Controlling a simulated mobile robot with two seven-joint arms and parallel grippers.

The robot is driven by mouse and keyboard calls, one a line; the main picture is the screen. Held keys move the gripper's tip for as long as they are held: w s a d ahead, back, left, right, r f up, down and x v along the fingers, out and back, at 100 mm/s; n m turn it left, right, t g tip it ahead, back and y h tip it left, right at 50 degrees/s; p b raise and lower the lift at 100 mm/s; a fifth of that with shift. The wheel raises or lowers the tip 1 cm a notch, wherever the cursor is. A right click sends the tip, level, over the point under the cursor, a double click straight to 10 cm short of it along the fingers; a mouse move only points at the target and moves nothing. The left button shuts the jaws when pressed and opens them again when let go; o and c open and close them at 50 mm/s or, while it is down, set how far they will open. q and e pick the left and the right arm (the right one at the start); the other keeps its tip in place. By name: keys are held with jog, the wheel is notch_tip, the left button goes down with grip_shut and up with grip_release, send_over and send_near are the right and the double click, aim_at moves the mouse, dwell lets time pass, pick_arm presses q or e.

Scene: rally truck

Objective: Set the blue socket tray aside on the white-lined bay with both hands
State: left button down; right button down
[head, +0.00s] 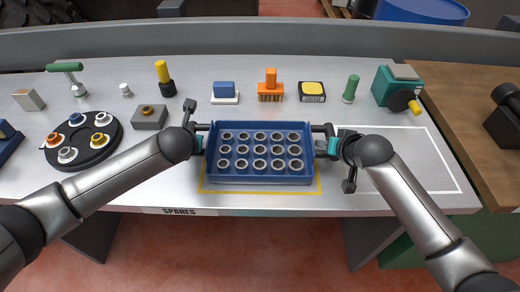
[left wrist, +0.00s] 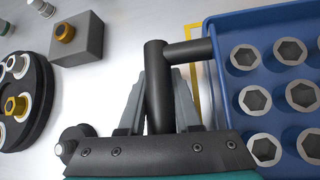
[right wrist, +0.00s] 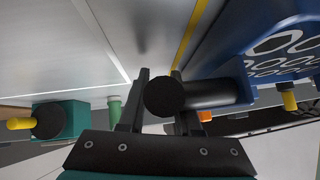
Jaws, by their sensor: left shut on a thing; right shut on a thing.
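The blue socket tray (head: 259,179) holds rows of metal sockets and sits level within or just above the yellow-outlined bay (head: 262,192); I cannot tell if it touches the bench. My left gripper (head: 200,141) is shut on the tray's left black handle, which also shows in the left wrist view (left wrist: 188,50). My right gripper (head: 329,143) is shut on the right black handle, seen in the right wrist view (right wrist: 215,93). The white-lined bay (head: 445,191) lies empty to the right, partly hidden behind my right arm.
A round black carousel (head: 82,158) and a grey block (head: 149,118) stand left of the tray. A blue-and-white block (head: 225,92), an orange brush (head: 270,88), a yellow-topped tin (head: 311,91), a green peg (head: 350,89) and a teal device (head: 396,85) stand behind.

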aim_at(328, 130)
pick_arm(q)
jog(key=shift+w+r, duration=0.1)
jog(key=shift+r, duration=0.05)
pick_arm(e)
jog(key=shift+w+r, duration=0.1)
jog(key=shift+r, duration=0.05)
jog(key=shift+r, duration=0.1)
